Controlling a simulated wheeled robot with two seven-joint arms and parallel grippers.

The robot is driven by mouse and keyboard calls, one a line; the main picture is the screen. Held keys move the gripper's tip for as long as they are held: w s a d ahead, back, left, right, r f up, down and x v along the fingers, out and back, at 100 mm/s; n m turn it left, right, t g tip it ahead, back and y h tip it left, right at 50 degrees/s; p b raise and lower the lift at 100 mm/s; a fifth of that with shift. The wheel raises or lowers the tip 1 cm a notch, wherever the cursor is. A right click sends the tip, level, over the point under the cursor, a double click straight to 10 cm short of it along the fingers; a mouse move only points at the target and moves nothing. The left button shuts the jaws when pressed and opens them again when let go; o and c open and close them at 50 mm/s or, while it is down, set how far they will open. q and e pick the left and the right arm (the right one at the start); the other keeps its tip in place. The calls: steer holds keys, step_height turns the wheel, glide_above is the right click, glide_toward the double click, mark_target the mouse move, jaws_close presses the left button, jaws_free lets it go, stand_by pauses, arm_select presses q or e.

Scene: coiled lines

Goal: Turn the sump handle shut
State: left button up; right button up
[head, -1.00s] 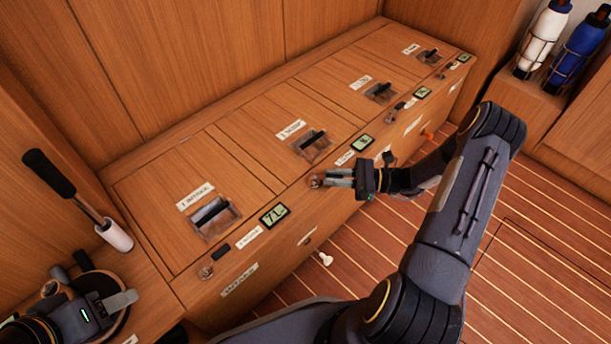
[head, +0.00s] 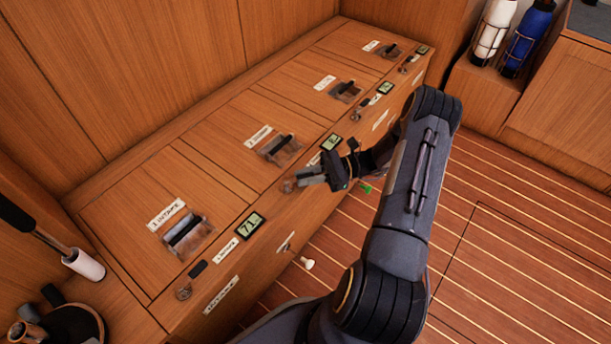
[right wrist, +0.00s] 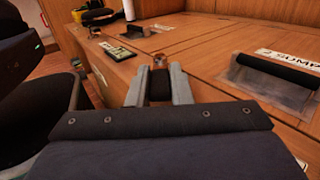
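The sump section is the second from the front, with its label (head: 258,136) on the lid. At its front top edge is a round copper-brown fitting (head: 288,186), also in the right wrist view (right wrist: 159,62). My right gripper (head: 306,180) is at this fitting, its fingers pointing left. In the right wrist view, a short dark sump handle (right wrist: 159,90) lies between the grey fingers, with the fitting just beyond the tips. The fingers appear closed on its sides; they hide most of it in the head view. My left gripper is out of the head view.
Similar fittings sit at the intake section (head: 184,292) and the third section (head: 355,115). Recessed black lid handles (head: 184,232) stand along the top. The floor at right is clear.

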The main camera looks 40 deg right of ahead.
steer(key=o, duration=0.4)
steer(key=p+v, duration=0.1)
steer(key=v, duration=0.7)
steer(key=shift+p, duration=0.35)
steer(key=shift+a, duration=0.1)
steer(key=shift+c, duration=0.4)
